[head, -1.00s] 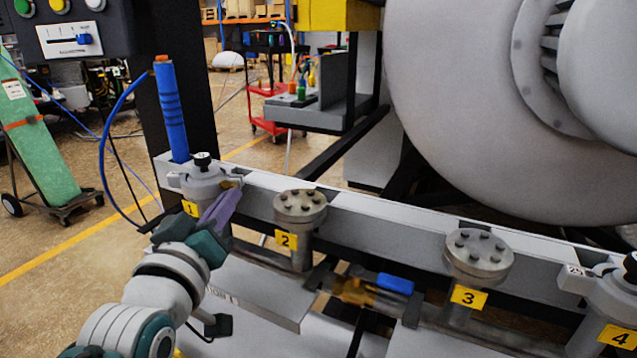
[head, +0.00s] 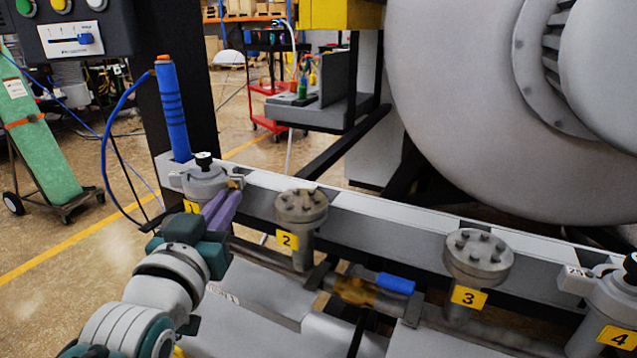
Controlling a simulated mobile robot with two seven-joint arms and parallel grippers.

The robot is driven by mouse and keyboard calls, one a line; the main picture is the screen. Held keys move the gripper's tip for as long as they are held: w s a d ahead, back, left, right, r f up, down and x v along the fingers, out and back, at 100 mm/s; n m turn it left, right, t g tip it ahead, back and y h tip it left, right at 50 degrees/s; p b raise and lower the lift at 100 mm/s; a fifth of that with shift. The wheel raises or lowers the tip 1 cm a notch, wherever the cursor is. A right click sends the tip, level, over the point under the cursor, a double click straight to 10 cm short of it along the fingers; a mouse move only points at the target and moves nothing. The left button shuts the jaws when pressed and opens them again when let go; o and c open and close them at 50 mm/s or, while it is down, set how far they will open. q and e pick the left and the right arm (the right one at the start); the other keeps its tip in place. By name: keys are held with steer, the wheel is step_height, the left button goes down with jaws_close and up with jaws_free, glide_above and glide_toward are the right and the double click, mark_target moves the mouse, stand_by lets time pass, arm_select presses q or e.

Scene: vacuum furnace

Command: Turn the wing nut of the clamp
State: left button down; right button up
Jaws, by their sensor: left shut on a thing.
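The clamp (head: 205,185) sits on the port marked 1, at the left end of the grey rail, with a black knob on top. A small metal part at its right side (head: 236,182) looks like the wing nut, but it is small and partly hidden. My left gripper (head: 232,197) reaches up from below, in front of this port. Its two purple fingers are close together and shut on the wing nut at their tips. They cover part of the yellow label 1 and the front of the clamp. My right gripper is out of view.
Bolted ports 2 (head: 301,207) and 3 (head: 479,252) stand along the rail, with port 4 (head: 615,305) at the right edge. A blue cylinder (head: 172,110) and its hose rise behind port 1. Pipes and a blue-handled valve (head: 395,284) lie below the rail.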

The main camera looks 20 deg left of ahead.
arm_select(q)
steer(key=c, duration=1)
jaws_free()
